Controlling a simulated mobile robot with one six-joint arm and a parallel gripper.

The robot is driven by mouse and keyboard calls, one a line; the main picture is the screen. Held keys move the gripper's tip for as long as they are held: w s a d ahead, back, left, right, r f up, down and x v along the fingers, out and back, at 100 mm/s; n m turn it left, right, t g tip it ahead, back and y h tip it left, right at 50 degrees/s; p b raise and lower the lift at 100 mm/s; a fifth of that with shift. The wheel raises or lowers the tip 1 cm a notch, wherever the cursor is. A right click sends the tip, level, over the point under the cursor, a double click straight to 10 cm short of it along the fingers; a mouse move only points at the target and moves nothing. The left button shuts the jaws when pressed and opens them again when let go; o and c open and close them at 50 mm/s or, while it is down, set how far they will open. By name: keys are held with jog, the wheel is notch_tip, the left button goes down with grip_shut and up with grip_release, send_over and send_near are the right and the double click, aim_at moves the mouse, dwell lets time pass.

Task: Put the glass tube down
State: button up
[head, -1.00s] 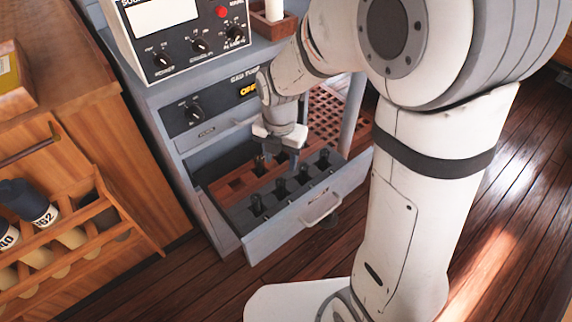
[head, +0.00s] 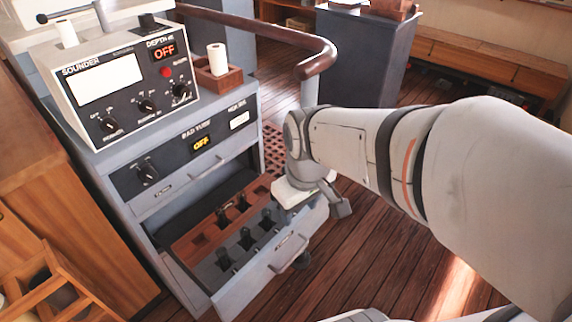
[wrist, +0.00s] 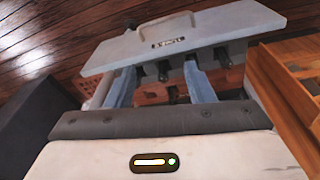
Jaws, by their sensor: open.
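I cannot tell which one the task means. The drawer front (wrist: 190,42) and part of the wooden rack (wrist: 152,94) show beyond the fingers.
The grey cabinet carries a sounder console (head: 120,85) and a wooden holder (head: 218,80) with a white roll. A brown handrail (head: 318,60) rises behind my arm. A wooden bottle rack (head: 50,285) stands at left. Wooden floor (head: 340,265) lies clear in front of the drawer.

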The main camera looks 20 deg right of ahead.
jog(key=m, duration=0.1)
jog(key=s+m, duration=0.2)
jog(key=m, duration=0.1)
jog(key=shift+d+r, duration=0.25)
jog(key=shift+d, duration=0.15)
